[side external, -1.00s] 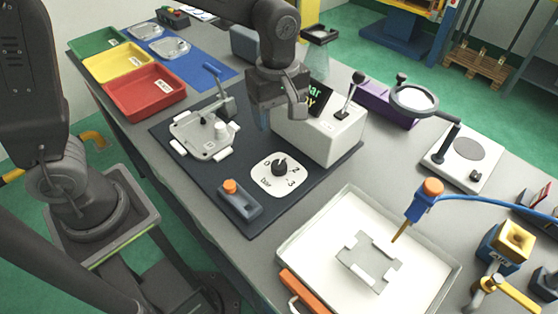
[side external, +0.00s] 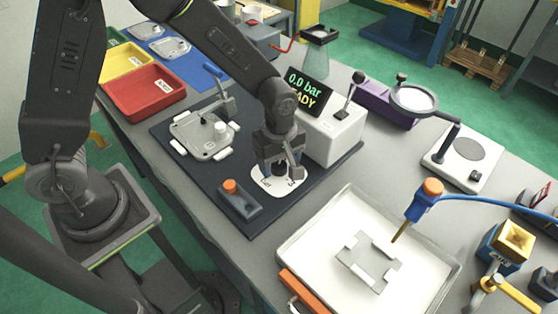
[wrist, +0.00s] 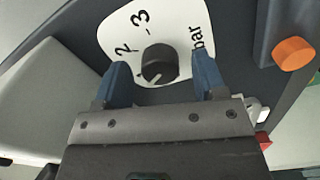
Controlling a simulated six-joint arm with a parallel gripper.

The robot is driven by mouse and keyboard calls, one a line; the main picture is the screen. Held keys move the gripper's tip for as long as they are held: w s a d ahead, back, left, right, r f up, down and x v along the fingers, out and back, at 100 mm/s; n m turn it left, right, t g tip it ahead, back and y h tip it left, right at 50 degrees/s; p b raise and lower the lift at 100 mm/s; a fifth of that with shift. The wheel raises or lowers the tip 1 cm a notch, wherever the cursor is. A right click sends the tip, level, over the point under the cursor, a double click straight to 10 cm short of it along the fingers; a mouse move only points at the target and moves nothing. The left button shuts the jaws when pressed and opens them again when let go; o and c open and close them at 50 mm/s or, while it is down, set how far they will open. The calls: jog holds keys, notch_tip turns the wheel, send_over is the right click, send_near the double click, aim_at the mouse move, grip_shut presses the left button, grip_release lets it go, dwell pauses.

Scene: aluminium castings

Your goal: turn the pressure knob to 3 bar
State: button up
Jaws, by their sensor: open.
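The black pressure knob (wrist: 160,61) sits on a white dial plate (wrist: 183,22) marked 2, 3 and "bar"; the plate also shows in the side view (side external: 268,190). The knob's pale pointer line faces the lower left in the wrist view, away from the 3. My gripper (wrist: 162,78) is open, with one blue finger on each side of the knob and gaps visible. In the side view my gripper (side external: 280,170) is down over the plate and mostly hides the knob. The display (side external: 305,91) reads 0.0 bar.
A grey block with an orange button (side external: 240,205) stands left of the dial. A clamped casting plate (side external: 203,133) lies behind it. The grey-white box (side external: 337,135) with a lever (side external: 350,95) stands close on the right. A white tray (side external: 300,232) lies in front.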

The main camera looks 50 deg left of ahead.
jog(key=shift+f, duration=0.1)
jog(key=shift+c, duration=0.5)
jog(key=c, duration=0.8)
jog(key=shift+c, duration=0.2)
